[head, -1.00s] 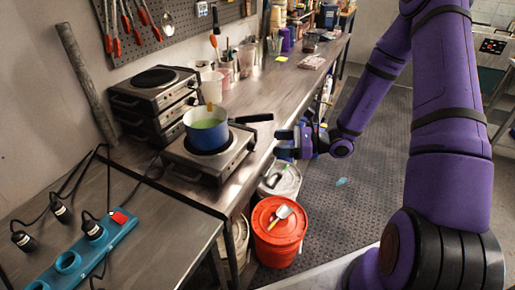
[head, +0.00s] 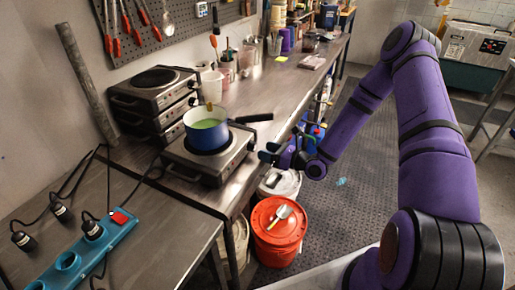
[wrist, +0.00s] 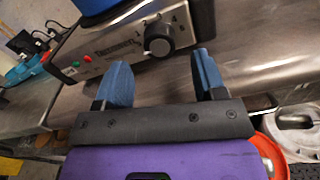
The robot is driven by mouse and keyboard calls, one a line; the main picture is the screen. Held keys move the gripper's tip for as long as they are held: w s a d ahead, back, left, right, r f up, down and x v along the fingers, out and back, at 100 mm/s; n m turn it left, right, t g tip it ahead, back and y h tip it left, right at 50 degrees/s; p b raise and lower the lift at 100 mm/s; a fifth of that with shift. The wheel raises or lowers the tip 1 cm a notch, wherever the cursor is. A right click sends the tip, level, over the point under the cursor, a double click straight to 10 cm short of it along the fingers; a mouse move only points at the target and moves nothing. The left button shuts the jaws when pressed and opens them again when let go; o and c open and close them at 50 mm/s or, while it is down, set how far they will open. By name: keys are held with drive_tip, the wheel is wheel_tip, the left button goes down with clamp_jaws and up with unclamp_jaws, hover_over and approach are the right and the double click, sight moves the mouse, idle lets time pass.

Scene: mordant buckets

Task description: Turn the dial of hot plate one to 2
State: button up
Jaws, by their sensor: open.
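The hot plate (head: 172,172) with the blue pot (head: 203,138) on it stands at the edge of the metal bench. In the wrist view its front panel (wrist: 112,52) carries a round black dial (wrist: 158,36) with small markings around it; I cannot read the dial's setting. A red and a green light sit left of the dial. My gripper (wrist: 162,72) is open and empty, its two blue fingers pointing toward the panel with the dial beyond and between them, apart from it. In the head view my gripper (head: 268,152) is just right of the hot plate.
The pot's black handle (head: 252,118) sticks out to the right above the bench edge. Stacked hot plates (head: 153,95) stand behind. A red-lidded bucket (head: 270,222) and a white-lidded bucket (head: 283,183) stand on the floor below my gripper. A blue power strip (head: 95,250) lies at front left.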

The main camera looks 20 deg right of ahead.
sight(256, 147)
drive_tip(key=shift+x, duration=2.1)
drive_tip(key=c, duration=0.9)
